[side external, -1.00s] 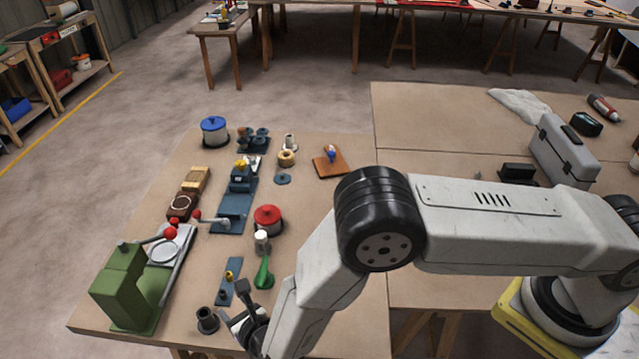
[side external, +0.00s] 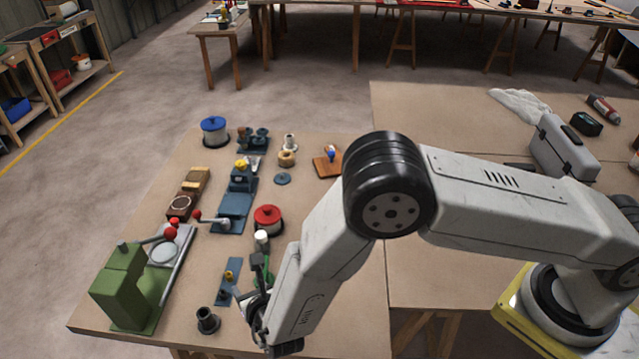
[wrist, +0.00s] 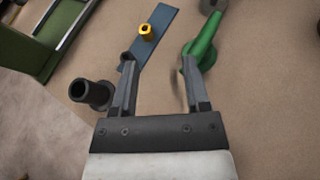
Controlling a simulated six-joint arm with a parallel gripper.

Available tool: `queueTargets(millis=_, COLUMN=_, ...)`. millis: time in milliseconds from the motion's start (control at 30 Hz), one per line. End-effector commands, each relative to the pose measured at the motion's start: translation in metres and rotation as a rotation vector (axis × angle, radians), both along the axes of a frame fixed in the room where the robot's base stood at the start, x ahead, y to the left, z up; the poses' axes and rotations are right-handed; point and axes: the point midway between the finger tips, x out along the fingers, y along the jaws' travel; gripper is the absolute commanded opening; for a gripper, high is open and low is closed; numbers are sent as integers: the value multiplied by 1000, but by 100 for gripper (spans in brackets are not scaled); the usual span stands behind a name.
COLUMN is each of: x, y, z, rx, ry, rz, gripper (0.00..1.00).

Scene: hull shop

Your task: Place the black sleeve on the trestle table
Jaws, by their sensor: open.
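A black flanged sleeve (side external: 207,320) lies on the trestle table (side external: 160,325) near its front edge. In the wrist view this sleeve (wrist: 92,93) is left of the left finger, its open end visible, clear of the jaws. A smaller dark cylindrical piece sits on a narrow blue plate (side external: 231,276), partly behind the left finger in the wrist view. I cannot tell for sure which of the two is the named sleeve. My gripper (wrist: 160,70) is open and empty, low over the table between the blue plate and a green tapered object (wrist: 203,47).
A brass piece (wrist: 147,31) stands on the blue plate. A green press (side external: 122,285) stands at left. A red-lidded pot (side external: 268,219) and a white cylinder (side external: 262,240) stand beyond the gripper. Bare table shows around the flanged sleeve.

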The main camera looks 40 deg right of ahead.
Motion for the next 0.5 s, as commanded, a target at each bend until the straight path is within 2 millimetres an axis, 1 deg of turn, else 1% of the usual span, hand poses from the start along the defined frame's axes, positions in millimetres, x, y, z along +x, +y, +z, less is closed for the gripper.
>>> queueTargets(millis=33, x=5, y=-14, z=8, rx=23, ry=13, rz=-63, gripper=60)
queueTargets(millis=100, x=8, y=-36, z=18, rx=61, ry=39, rz=-163, gripper=60)
queueTargets(millis=167, x=9, y=-57, z=27, rx=102, ry=63, rz=-260, gripper=60)
queueTargets(millis=233, x=8, y=-83, z=37, rx=156, ry=91, rz=-382, gripper=60)
queueTargets(millis=300, x=4, y=-108, z=47, rx=216, ry=118, rz=-506, gripper=60)
queueTargets(millis=367, x=-1, y=-128, z=56, rx=273, ry=138, rz=-615, gripper=60)
queueTargets(millis=400, x=-5, y=-141, z=62, rx=313, ry=150, rz=-686, gripper=60)
queueTargets(millis=500, x=-18, y=-170, z=75, rx=417, ry=176, rz=-864, gripper=60)
